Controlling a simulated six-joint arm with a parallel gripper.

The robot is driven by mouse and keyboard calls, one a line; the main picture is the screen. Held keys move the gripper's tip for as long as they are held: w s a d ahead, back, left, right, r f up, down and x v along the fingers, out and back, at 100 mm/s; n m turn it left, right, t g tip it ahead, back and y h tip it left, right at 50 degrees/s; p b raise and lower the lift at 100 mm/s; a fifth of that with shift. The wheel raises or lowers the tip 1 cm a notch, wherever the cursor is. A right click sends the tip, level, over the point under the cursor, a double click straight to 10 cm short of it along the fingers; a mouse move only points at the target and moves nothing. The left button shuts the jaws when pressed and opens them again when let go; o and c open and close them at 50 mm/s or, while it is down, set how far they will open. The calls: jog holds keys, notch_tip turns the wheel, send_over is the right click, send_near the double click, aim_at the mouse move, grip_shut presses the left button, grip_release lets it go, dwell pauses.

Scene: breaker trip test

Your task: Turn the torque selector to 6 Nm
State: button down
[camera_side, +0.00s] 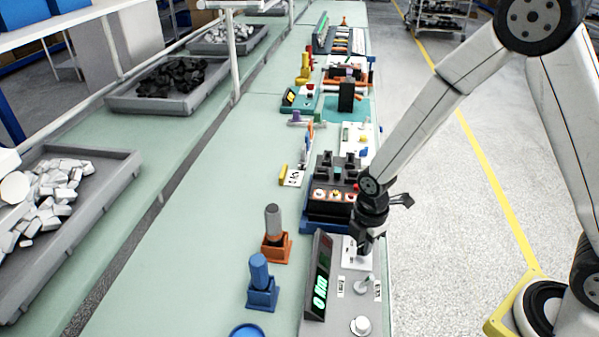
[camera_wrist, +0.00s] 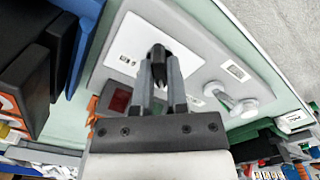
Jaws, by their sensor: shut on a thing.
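My gripper (camera_side: 364,246) reaches down over the grey test panel (camera_side: 338,325) at the front of the bench. In the wrist view my gripper (camera_wrist: 160,82) is shut on a small black knob, the torque selector (camera_wrist: 158,54), which stands on a white plate (camera_wrist: 130,43). The fingers hide most of the knob, and its pointer and the marks around it cannot be read. In the side view the white plate (camera_side: 351,256) shows under the fingers, while the knob is hidden.
A slanted display (camera_side: 321,283) with green characters stands on the panel's left. A metal lever (camera_side: 365,282) and a pale round knob (camera_side: 361,325) are nearer the camera. A blue tool (camera_side: 260,275) and a grey tool (camera_side: 274,225) stand in holders to the left. A dark breaker fixture (camera_side: 330,195) is behind.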

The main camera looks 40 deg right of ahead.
jog(key=m, duration=1.7)
jog(key=shift+m, duration=0.3)
dwell(0.4)
jog(key=c, duration=0.6)
grip_release()
jog(key=shift+c, duration=0.2)
jog(key=shift+r, duration=0.15)
